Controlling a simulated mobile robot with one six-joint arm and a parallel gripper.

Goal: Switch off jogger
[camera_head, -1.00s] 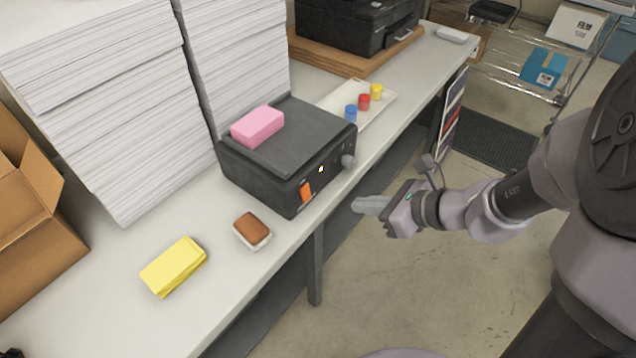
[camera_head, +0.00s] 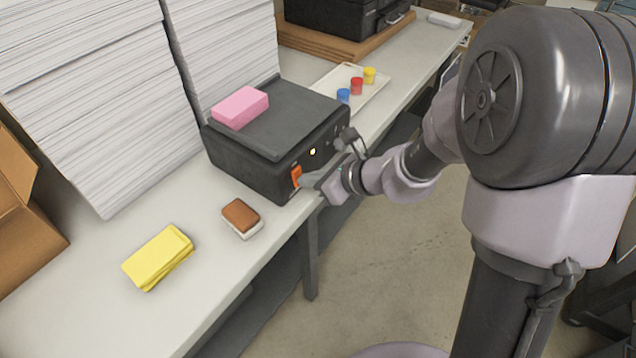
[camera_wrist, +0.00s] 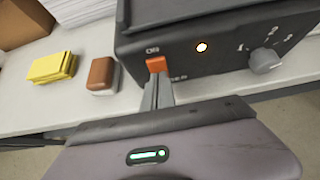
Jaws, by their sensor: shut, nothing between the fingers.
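The jogger is a black box (camera_head: 285,115) on the table with a pink block on its lid. Its front has an orange switch (camera_head: 296,176), a small lit yellowish lamp (camera_head: 313,151) and a dial. In the wrist view the switch (camera_wrist: 157,64), the glowing lamp (camera_wrist: 202,47) and the grey dial (camera_wrist: 265,61) show. My gripper (camera_head: 306,182) is shut and empty, its fingertips right at the switch. In the wrist view my fingertips (camera_wrist: 157,80) reach the switch's lower edge; I cannot tell whether they press it.
A pink block (camera_head: 241,107) lies on the jogger. A brown-and-white block (camera_head: 241,217) and a yellow pad (camera_head: 158,258) lie on the table to the left. Tall paper stacks (camera_head: 90,100) stand behind. A tray (camera_head: 375,97) with small coloured pots is beyond.

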